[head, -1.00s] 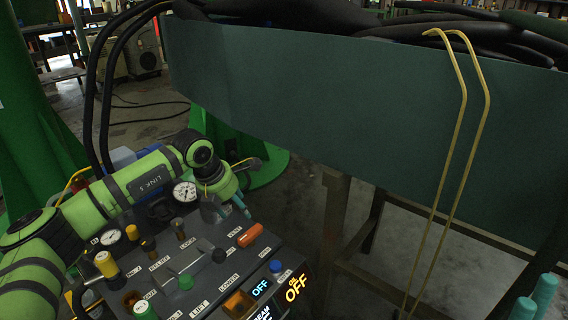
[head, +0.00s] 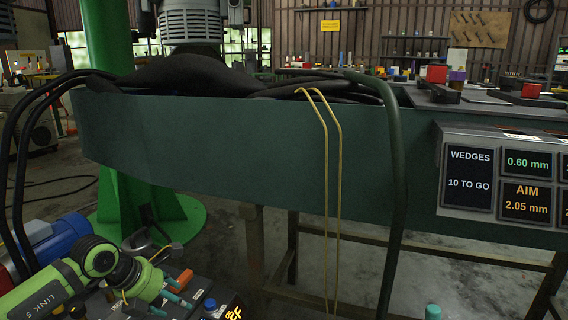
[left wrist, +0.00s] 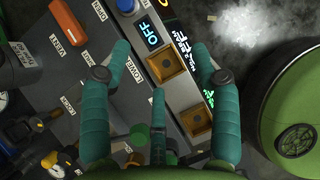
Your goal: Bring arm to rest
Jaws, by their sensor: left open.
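My left arm comes in at the lower left of the head view. Its gripper (head: 172,291) has teal fingers spread over the control panel, near the orange switch (head: 183,278) and the blue knob (head: 209,304). In the left wrist view the left gripper (left wrist: 160,75) is open, with nothing between its fingers. Below the fingers lie the panel's square brass-coloured socket (left wrist: 166,65) and lit OFF display (left wrist: 152,33). The orange switch also shows there (left wrist: 67,20). A teal fingertip of my right gripper (head: 433,312) shows at the bottom edge; the rest is out of frame.
A long dark green curved trough wall (head: 230,150) crosses behind the panel, with two yellow rods (head: 330,180) hanging over it. Black hoses loop at the left. A display (head: 470,180) reads "WEDGES 10 TO GO". Open floor lies under the trough.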

